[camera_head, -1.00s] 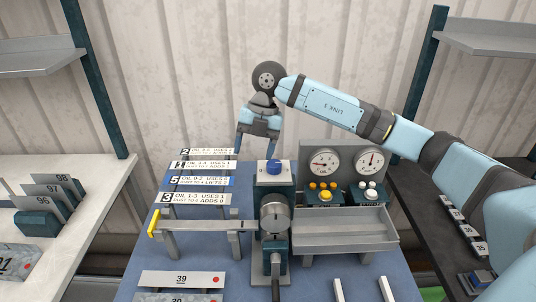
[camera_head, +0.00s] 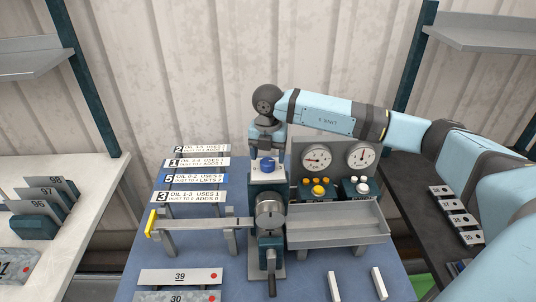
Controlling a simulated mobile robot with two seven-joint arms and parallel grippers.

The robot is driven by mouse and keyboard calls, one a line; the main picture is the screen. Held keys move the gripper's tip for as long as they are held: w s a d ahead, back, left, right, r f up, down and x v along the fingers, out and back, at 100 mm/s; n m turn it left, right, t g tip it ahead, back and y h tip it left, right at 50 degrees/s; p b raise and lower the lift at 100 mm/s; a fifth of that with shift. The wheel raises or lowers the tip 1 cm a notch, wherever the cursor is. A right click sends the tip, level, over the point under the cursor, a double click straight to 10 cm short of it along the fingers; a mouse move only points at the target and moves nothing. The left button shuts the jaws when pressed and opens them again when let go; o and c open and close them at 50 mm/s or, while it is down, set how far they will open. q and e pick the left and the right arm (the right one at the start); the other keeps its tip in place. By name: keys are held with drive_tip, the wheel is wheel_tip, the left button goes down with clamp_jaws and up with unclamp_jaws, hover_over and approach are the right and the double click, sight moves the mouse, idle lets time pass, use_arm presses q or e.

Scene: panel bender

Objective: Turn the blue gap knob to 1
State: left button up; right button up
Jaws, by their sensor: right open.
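The blue gap knob (camera_head: 268,165) sits on the light top plate of the dark teal bender post (camera_head: 267,193). My right gripper (camera_head: 267,157) points down from above, its open fingers at the knob's height or just above it. I cannot tell whether the fingers touch the knob. The knob's setting mark is too small to read. My left gripper is not in view.
Two dial gauges (camera_head: 317,156) stand behind and right of the post, above yellow and white buttons. A grey tray (camera_head: 338,225) is at the right. Numbered label plates (camera_head: 196,179) stand at the left. A grey bar (camera_head: 200,223) with a yellow end extends left.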

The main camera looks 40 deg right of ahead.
drive_tip(key=shift+f, duration=0.85)
